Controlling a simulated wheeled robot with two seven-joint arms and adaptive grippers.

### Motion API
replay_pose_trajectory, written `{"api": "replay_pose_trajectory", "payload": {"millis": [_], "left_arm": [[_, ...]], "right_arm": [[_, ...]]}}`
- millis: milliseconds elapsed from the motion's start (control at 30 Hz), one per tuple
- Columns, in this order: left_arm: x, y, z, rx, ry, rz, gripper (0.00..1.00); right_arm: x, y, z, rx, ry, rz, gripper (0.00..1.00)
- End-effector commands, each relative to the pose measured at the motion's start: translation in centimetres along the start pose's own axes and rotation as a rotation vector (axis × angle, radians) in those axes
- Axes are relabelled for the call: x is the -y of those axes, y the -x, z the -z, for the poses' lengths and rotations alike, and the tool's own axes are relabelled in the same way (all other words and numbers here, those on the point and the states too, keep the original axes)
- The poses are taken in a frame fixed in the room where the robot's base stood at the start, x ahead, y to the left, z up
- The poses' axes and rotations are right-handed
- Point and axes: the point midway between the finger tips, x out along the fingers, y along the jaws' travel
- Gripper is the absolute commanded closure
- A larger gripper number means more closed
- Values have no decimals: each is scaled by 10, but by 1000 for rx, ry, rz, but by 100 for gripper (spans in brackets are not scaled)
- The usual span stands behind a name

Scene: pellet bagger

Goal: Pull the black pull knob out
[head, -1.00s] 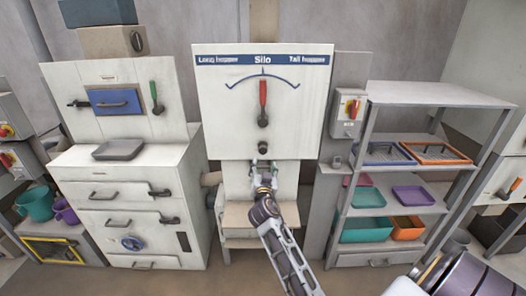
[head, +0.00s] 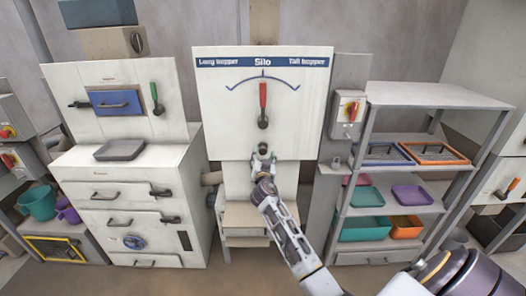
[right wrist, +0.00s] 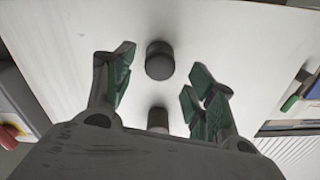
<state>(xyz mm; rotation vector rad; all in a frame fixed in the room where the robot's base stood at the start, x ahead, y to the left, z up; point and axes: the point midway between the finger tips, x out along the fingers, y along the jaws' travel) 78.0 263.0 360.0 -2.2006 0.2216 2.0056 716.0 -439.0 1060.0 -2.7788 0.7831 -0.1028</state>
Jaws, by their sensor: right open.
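The black pull knob (head: 262,147) sticks out low on the white silo panel, under the red-handled selector lever (head: 263,105). My right gripper (head: 263,158) is just in front of and below it in the head view. In the right wrist view a round dark knob (right wrist: 160,60) shows ahead, in line with the gap between the fingertips of my right gripper (right wrist: 160,88). The fingers are spread apart and touch nothing that I can see. A second dark round stub (right wrist: 157,118) is partly hidden behind the palm. My left gripper is not in view.
A switch box (head: 347,115) and a shelf rack (head: 440,97) with trays stand to the right. A white drawer cabinet (head: 130,180) stands to the left. A ledge (head: 245,215) lies below the panel. The air before the panel looks clear.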

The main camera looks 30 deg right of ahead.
Motion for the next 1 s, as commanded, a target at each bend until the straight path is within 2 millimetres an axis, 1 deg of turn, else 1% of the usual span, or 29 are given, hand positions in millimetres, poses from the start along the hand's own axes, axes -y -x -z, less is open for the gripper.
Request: {"api": "replay_pose_trajectory", "payload": {"millis": [200, 500, 700, 1000], "left_arm": [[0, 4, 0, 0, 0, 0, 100], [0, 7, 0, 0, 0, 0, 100], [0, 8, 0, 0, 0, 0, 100], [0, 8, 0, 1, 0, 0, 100]], "right_arm": [[0, -20, 2, -1, 2, -1, 44], [0, -41, 1, -1, 2, 0, 44], [0, -46, 1, -1, 0, 0, 44], [0, -47, 0, 0, 1, 0, 44]]}}
